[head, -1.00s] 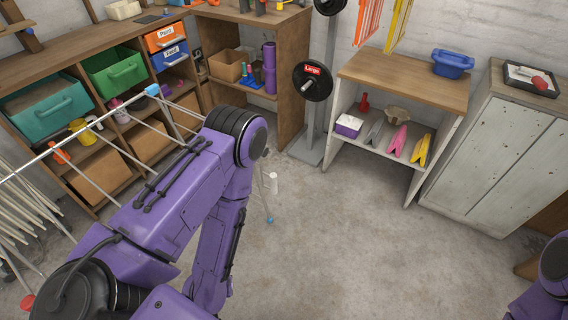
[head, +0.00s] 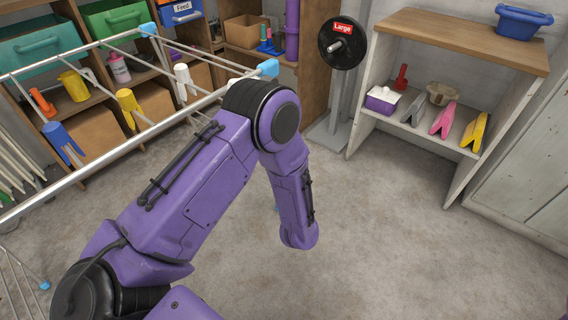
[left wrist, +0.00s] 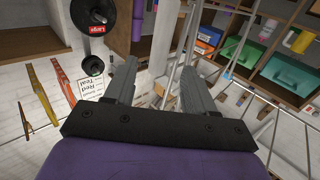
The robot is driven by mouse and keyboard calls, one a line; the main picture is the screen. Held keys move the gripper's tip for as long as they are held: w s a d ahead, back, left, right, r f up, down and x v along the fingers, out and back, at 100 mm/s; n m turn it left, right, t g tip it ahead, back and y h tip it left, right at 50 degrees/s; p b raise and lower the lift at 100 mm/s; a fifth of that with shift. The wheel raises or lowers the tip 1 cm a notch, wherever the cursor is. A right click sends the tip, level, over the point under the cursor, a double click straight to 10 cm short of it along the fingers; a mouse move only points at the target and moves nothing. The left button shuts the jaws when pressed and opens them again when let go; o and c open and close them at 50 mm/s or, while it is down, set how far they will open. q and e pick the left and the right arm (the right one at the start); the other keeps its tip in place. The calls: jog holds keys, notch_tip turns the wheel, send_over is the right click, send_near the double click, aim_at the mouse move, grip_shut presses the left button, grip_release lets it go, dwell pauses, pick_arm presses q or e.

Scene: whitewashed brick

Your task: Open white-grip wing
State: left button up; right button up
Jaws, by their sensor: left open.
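A metal drying rack (head: 100,158) with blue corner caps stands at the left of the head view. Its white grip (head: 184,78) is near the rack's far end. A yellow grip (head: 128,105), a blue grip (head: 62,140) and an orange grip (head: 42,102) are also there. My left arm crosses in front of the rack; its gripper is hidden in the head view. In the left wrist view, my left gripper (left wrist: 158,66) is open, with pale rods behind and beside its fingers. I cannot tell whether it touches the rack. My right gripper is out of view.
Shelving with green bins (head: 115,18) stands behind the rack. A weight stand with a black plate (head: 342,43) and a wooden shelf unit (head: 450,38) stand to the right. The concrete floor (head: 400,230) in the middle is clear.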

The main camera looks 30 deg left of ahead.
pick_arm(q)
jog(key=b+x, duration=0.2)
jog(key=x, duration=0.7)
jog(key=shift+w+a, duration=0.1)
jog(key=shift+a, duration=0.15)
jog(key=shift+w+a+r, duration=0.1)
jog(key=shift+w+a, duration=0.1)
jog(key=shift+w, duration=0.1)
grip_shut()
jog(key=shift+w, duration=0.1)
